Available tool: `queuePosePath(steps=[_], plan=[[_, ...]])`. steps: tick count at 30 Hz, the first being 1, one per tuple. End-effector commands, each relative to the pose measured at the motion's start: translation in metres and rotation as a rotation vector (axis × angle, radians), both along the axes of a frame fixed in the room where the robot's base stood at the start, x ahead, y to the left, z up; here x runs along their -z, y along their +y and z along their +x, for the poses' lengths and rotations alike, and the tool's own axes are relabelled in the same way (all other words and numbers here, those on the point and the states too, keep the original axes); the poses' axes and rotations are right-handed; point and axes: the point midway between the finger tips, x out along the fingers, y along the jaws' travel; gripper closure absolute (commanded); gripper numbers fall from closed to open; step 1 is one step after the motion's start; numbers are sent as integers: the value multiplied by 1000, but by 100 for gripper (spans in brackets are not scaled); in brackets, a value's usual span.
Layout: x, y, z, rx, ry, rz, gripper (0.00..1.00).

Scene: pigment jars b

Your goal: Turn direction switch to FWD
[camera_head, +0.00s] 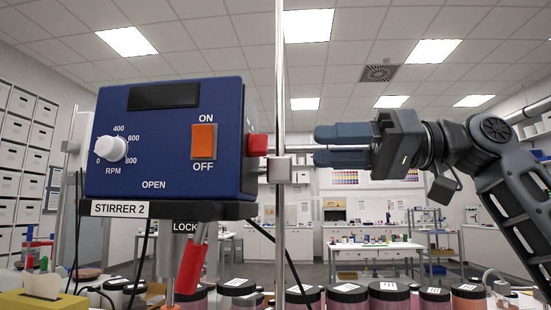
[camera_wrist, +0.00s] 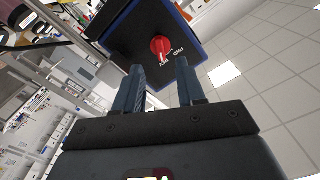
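The blue stirrer control box (camera_head: 228,100) stands at left in the head view, with a red knob (camera_head: 257,145) on its right side. In the wrist view this knob (camera_wrist: 160,47) sits on the dark side panel (camera_wrist: 135,35), with small white lettering beside it that I cannot read surely. I cannot tell which position the knob points to. My gripper (camera_head: 318,146) is right of the box at about knob height, its fingers pointing left toward it. In the wrist view the fingers are apart with nothing between them, and the knob shows beyond the tips.
A vertical metal rod (camera_head: 280,80) with a clamp (camera_head: 280,170) shows between the box and my fingertips in the head view. A red lever (camera_head: 191,266) hangs under the box by the LOCK label. Several dark-lidded jars (camera_head: 388,289) stand below. Open air surrounds my gripper.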

Motion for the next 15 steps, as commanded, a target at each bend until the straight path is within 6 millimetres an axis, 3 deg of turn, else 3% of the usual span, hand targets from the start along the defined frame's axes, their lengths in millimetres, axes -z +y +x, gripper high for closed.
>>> queuePosePath(steps=[5,15], plan=[[-3,10,0,-7,-1,-8,61],[-3,59,10,-4,0,-7,61]])
